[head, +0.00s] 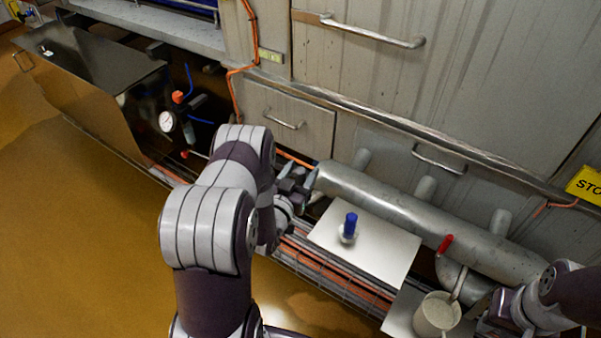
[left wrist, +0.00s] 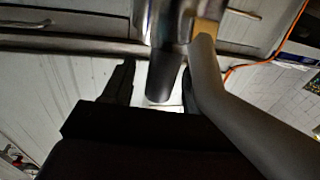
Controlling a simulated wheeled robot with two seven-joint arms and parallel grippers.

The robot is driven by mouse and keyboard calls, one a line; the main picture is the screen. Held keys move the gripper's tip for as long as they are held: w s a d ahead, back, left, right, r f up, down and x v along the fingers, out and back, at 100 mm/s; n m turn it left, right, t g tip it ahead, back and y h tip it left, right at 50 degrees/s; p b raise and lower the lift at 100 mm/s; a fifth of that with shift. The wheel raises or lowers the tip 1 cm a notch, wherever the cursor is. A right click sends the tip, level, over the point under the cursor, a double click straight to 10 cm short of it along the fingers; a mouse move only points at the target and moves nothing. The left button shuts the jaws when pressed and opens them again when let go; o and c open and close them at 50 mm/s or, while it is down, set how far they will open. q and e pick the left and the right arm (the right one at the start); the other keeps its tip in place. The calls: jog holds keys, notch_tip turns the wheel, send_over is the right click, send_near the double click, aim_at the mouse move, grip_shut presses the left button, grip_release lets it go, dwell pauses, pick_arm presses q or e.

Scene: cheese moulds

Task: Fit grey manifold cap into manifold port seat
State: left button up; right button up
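The grey manifold (head: 400,205) is a long metal pipe with several short upright stubs, lying along the cabinet front. My left gripper (head: 298,180) is at the pipe's left end, with its fingers apart. In the left wrist view a grey cylinder (left wrist: 163,75) shows between the fingers, with a gap to the left one; I cannot tell if it is the cap or part of the manifold. I cannot single out the cap or the port seat. My right gripper (head: 493,310) is at the lower right beside a pale cup; its fingers are unclear.
A blue-handled piece (head: 350,224) stands on a pale plate (head: 385,256) before the manifold. A red handle (head: 445,243) rises near the pale cup (head: 436,318). Cabinet drawers (head: 290,120) stand close behind. An orange cable (head: 236,82) hangs at the back. The floor at left is clear.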

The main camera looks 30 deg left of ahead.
pick_arm(q)
jog(key=shift+r, duration=0.2)
jog(key=s+p, duration=0.2)
jog(key=s, duration=1)
jog(key=w+d+m+g+h, duration=0.1)
jog(key=w+d+m+g, duration=0.15)
jog(key=w+g, duration=0.5)
jog(key=s+d+r+g, duration=0.4)
jog(key=s+d, duration=0.1)
jog(key=s, duration=0.2)
jog(key=s+d+r+n+g, duration=0.1)
jog(key=s+d+r+g, duration=0.3)
jog(key=s, duration=0.4)
jog(key=shift+s+d+r+g+h, duration=0.25)
jog(key=shift+s+d+g+h, duration=0.1)
jog(key=shift+g, duration=0.2)
jog(key=shift+w, duration=0.1)
